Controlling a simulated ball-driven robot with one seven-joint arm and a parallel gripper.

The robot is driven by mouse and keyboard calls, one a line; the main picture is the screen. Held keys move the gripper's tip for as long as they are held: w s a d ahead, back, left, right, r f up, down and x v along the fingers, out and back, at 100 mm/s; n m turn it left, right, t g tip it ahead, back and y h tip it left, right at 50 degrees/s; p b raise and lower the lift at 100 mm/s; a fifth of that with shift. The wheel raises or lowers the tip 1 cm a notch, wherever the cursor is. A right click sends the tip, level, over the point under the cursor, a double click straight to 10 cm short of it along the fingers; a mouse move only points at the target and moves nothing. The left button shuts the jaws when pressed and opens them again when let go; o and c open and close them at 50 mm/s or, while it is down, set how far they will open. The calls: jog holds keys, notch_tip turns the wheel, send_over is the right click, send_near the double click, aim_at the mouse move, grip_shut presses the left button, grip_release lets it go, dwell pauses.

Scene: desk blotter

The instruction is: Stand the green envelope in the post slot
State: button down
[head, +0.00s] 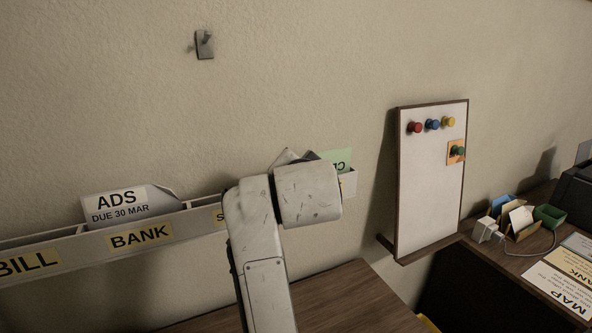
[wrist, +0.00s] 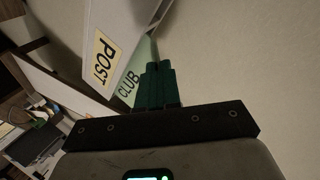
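The green envelope (head: 338,158) shows at the right end of the wall rack in the head view, partly hidden by my arm. In the wrist view the green envelope (wrist: 129,84) reads CLUB and stands beside the POST label (wrist: 103,59), its lower part hidden by the post slot's wall. My gripper (wrist: 157,72) has its dark teal fingers close together on the envelope's edge. The fingers are hidden behind my arm in the head view. How deep the envelope sits in the slot cannot be told.
The wall rack (head: 75,248) has BILL and BANK labels; a white ADS envelope (head: 128,205) stands above BANK. Greyish envelope corners (head: 287,156) show behind my arm. A whiteboard (head: 432,185) with pins hangs to the right. A desk (head: 500,255) with cards and a small organiser is beyond.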

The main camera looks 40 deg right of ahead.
jog(key=c, duration=1.3)
grip_release()
jog(key=shift+o, duration=0.2)
jog(key=b+v, duration=0.1)
jog(key=v, duration=1)
jog(key=shift+d+r, duration=0.1)
